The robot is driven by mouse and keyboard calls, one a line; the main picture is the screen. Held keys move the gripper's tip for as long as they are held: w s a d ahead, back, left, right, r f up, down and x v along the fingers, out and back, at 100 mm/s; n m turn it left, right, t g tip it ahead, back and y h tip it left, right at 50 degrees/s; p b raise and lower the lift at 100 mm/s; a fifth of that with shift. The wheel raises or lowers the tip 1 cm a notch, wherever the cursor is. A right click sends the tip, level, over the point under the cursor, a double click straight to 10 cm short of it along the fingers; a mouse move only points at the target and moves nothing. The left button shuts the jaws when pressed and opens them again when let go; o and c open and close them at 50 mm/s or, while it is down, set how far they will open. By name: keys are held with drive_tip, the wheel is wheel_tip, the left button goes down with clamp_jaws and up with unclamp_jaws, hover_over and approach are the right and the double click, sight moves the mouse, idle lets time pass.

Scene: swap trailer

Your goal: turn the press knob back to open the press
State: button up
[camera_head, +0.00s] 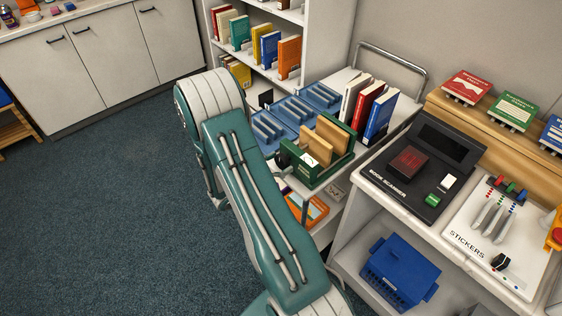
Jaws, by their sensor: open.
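The press is a green frame (335,166) with upright tan wooden boards (333,133), standing on the white cart right of my arm. A dark round knob (283,159) shows at its left end, close beside my arm's teal link, which partly hides that side. I cannot tell the knob's turn angle, or whether a book is clamped between the boards. My gripper is not in view; only my teal and white arm links show, and they do not reveal where its fingers are.
Blue slotted racks (285,118) lie behind the press, and upright books (378,116) stand to its right. An orange item (308,209) lies on a lower level. A book scanner (425,165), sticker panel (492,238) and blue crate (400,272) are further right. The carpet at left is clear.

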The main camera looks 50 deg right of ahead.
drive_tip(key=shift+a, duration=0.1)
drive_tip(key=c, duration=1)
drive_tip(key=shift+m, duration=0.6)
drive_tip(key=o, duration=1)
